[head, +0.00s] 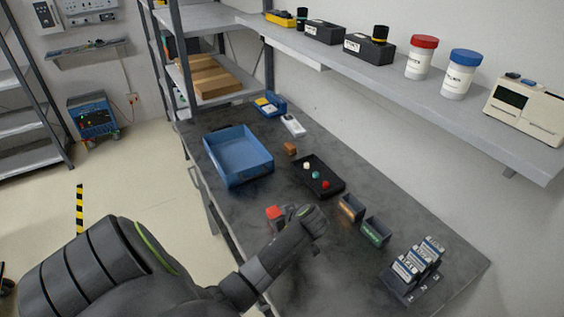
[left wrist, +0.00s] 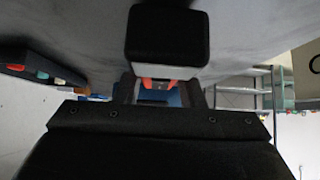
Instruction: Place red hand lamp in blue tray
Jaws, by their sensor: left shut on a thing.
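The blue tray (head: 262,171) stands empty on the dark worktop, left of centre in the head view. Blue also shows behind the fingers in the left wrist view. My left gripper (head: 288,213) is low over the worktop, on the near side of the tray. It is shut on the red hand lamp (head: 274,213), whose red end sticks out to the left of the gripper. In the left wrist view a red part of the lamp (left wrist: 165,83) shows between the fingers (left wrist: 162,92); the rest is largely hidden. My right gripper is not in view.
Two small bins (head: 375,232) and a rack of boxes (head: 404,285) stand further right. A shelf (head: 400,83) with jars overhangs the back.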

